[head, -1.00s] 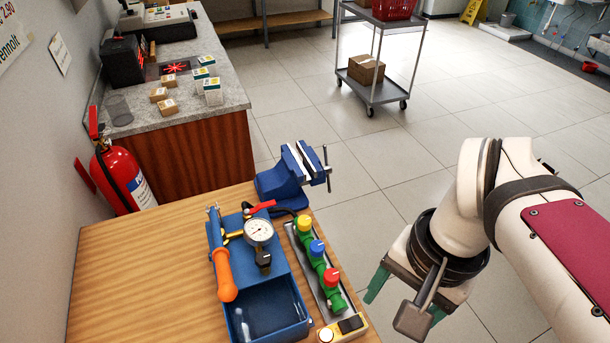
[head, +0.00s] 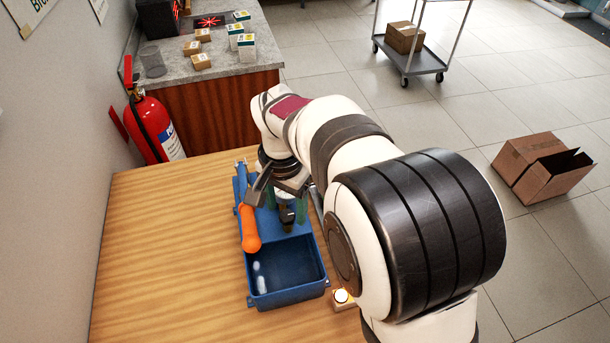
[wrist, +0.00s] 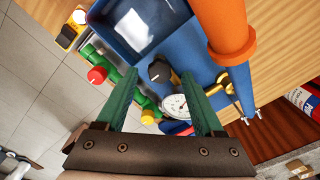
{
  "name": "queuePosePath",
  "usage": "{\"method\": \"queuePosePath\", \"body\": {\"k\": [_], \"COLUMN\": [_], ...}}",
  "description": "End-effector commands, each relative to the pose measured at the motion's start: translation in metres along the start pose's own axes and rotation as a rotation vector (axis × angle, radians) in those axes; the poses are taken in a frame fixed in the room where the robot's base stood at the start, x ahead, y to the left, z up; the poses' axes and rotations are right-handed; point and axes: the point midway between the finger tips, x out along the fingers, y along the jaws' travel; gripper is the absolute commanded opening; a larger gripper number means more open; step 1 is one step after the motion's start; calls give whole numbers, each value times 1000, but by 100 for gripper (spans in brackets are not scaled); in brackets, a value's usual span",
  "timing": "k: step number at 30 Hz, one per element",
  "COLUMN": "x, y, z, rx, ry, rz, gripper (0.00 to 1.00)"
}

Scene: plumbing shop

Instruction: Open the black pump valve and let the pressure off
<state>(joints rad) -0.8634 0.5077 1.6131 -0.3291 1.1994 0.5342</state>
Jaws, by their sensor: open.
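The blue test pump (head: 322,262) stands on the wooden bench, with its orange handle (head: 249,230) along the left; the handle also shows in the wrist view (wrist: 222,25). The black pump valve (wrist: 160,71) is a small dark knob beside the round white gauge (wrist: 175,106). In the head view the valve (head: 287,217) shows just below my gripper. My gripper (wrist: 159,78) is open, its green fingers on either side of the valve and apart from it in the wrist view. I cannot tell the exact height of the fingertips. In the head view my arm hides the gauge.
A green pipe manifold (wrist: 125,86) with coloured caps lies close beside the pump. A yellow device (head: 342,298) sits at its near end. The bench (head: 170,240) is clear to the left. A fire extinguisher (head: 155,125) stands behind it, and an open carton (head: 535,165) is on the floor.

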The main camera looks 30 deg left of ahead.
Motion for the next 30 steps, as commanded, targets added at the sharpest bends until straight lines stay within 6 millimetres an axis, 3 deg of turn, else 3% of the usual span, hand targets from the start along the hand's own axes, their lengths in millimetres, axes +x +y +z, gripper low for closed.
{"method": "queuePosePath", "body": {"k": [4,12,24,30], "x": [12,14,14,14], "y": [0,0,0,0], "z": [0,0,0,0], "rx": [-1,0,0,-4], "ry": [1,1,1,1], "rz": [0,0,0,-1], "gripper": [70,70,0,0]}}
